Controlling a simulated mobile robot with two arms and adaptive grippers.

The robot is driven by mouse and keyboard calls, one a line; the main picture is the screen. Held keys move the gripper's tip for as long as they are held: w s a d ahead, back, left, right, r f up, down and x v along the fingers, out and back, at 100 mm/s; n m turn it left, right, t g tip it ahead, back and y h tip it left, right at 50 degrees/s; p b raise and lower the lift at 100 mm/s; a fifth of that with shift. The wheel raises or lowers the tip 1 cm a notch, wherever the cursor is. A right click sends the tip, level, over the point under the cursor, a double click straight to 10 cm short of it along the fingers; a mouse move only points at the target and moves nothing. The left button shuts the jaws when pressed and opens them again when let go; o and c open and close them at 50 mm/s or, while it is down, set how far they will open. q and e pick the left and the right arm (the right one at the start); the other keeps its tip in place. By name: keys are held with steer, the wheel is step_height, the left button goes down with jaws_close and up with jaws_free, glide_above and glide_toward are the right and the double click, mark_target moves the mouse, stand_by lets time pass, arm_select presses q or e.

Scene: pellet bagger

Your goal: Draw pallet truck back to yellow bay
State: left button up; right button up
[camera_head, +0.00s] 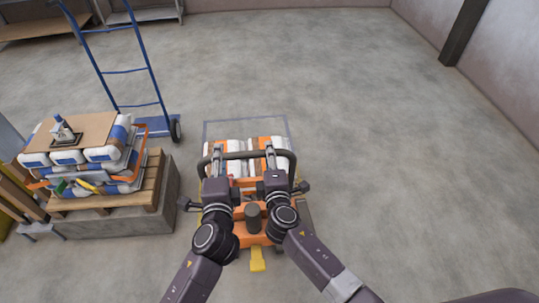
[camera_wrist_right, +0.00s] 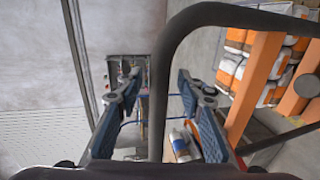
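The orange pallet truck (camera_head: 250,222) stands in front of me with its black loop handle (camera_head: 288,153) towards me. White and orange bags (camera_head: 237,145) lie on its far side. My left gripper (camera_head: 217,160) is at the left part of the handle bar; whether its fingers are shut there is too small to tell. My right gripper (camera_head: 270,158) is at the right part of the bar. In the right wrist view the handle bar (camera_wrist_right: 160,95) runs between the open fingers (camera_wrist_right: 158,85), with gaps on both sides. I see no clear yellow bay marking on the floor.
Left of the truck, a wooden pallet (camera_head: 130,190) with strapped bags sits on a grey block (camera_head: 165,210), close by. A blue hand truck (camera_head: 152,90) stands behind it. Open concrete floor (camera_head: 340,90) lies beyond and to the right, up to a wall and dark post (camera_head: 465,30).

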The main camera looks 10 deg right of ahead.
steer(key=s+r+p, duration=0.6)
steer(key=r, duration=0.1)
stand_by(0.5)
steer(key=shift+d, duration=0.1)
